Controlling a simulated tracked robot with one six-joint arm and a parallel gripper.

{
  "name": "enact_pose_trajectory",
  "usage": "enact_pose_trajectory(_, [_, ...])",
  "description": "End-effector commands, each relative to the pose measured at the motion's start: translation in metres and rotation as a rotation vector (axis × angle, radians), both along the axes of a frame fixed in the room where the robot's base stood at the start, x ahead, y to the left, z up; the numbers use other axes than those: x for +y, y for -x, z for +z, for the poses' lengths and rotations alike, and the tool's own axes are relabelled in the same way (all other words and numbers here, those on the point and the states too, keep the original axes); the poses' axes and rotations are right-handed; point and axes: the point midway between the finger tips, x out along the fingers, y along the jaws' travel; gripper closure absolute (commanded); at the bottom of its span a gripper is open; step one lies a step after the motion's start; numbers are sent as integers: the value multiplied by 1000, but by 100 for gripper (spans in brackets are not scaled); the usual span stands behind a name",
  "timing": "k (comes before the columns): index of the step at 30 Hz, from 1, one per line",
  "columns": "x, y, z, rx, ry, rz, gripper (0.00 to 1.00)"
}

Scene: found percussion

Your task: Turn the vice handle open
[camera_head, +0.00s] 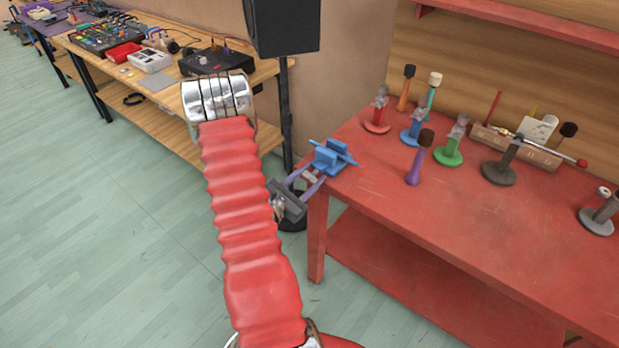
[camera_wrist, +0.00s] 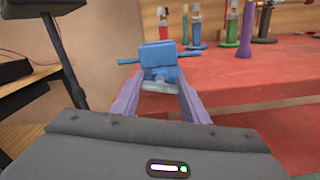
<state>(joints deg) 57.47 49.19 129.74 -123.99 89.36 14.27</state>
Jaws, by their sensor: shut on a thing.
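The blue vice (camera_head: 332,157) sits at the near left corner of the red workbench. It also shows in the middle of the wrist view (camera_wrist: 159,52). Its handle is a blue bar (camera_wrist: 128,61) that lies across the vice, nearly level in the wrist view, with an end sticking out on each side. My gripper (camera_head: 312,174) has purple fingers, which reach to the front of the vice from the left. It is shut on the handle's front part; a pale grey piece (camera_wrist: 158,87) shows between the fingers. The exact contact at the fingertips is partly hidden.
The red workbench (camera_head: 450,225) carries several coloured stands and a purple mallet (camera_head: 417,160) right of the vice. A black speaker (camera_head: 284,25) on a pole stands behind my gripper. A wooden table (camera_head: 165,75) with electronics is at the left. The floor in front is clear.

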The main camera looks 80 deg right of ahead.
Motion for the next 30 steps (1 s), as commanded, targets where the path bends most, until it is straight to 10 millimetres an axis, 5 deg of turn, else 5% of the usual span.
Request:
enact_pose_trajectory(4, [0, -1, 0, -1, 1, 3, 82])
enact_pose_trajectory(26, [-1, -3, 1, 125, -51, 7, 82])
enact_pose_trajectory(27, [-1, -3, 1, 124, -51, 7, 59])
enact_pose_trajectory(30, [-1, -3, 1, 125, -51, 6, 52])
